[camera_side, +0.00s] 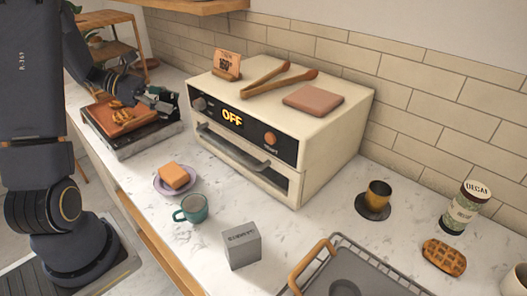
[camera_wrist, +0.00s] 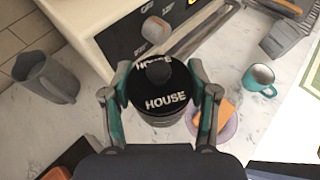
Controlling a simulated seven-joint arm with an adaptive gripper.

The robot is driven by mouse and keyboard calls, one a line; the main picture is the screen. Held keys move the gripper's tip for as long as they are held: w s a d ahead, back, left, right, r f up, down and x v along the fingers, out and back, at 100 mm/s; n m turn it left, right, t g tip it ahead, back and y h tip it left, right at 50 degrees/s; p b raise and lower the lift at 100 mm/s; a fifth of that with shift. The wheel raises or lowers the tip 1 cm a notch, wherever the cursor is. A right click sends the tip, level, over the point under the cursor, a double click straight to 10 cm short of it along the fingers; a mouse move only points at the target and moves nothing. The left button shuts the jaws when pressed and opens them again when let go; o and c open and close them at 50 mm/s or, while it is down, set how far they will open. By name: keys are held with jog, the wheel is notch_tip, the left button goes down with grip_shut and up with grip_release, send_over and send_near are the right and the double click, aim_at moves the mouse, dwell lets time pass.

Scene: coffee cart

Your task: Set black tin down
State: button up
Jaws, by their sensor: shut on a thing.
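In the side view my gripper (camera_side: 160,98) is at the far left, by the left end of the oven, and the tin cannot be made out clearly there. The pale marble counter (camera_wrist: 92,105) shows around the tin.
The cream oven (camera_side: 330,135) stands close by. A grey pitcher (camera_wrist: 47,80) is left of the tin in the wrist view. A purple plate (camera_side: 160,183) with an orange block and a teal mug (camera_side: 191,208) are nearby.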

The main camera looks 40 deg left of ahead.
jog(key=s+d+f+m+g+h, duration=0.35)
jog(key=s+f+m+g, duration=0.45)
jog(key=s+m+g, duration=0.5)
jog(key=s+a+r+m+g+y, duration=0.1)
jog(key=s+a+m+g+y, duration=0.8)
jog(key=m+y, duration=0.45)
jog(key=w+a+r+m+t+y, duration=0.2)
jog(key=w+a+m+t+y, duration=0.15)
jog(key=w+m+y, duration=0.3)
jog(key=w+a+r+m+t+y, duration=0.1)
jog(key=w+a+m+t+y, duration=0.25)
jog(key=w+m+y, duration=0.35)
jog(key=w+d+f+m+t, duration=0.3)
jog(key=w+d+m+t, duration=0.3)
jog(key=w+m+t, duration=0.25)
jog(key=shift+n+h, duration=0.25)
jog(key=shift+h, duration=0.2)
jog(key=f, duration=0.4)
jog(key=w+f, duration=0.1)
jog(key=f, duration=0.2)
jog(key=shift+w+d, duration=0.1)
jog(key=shift+d, duration=0.05)
jog(key=shift+f+t, duration=0.25)
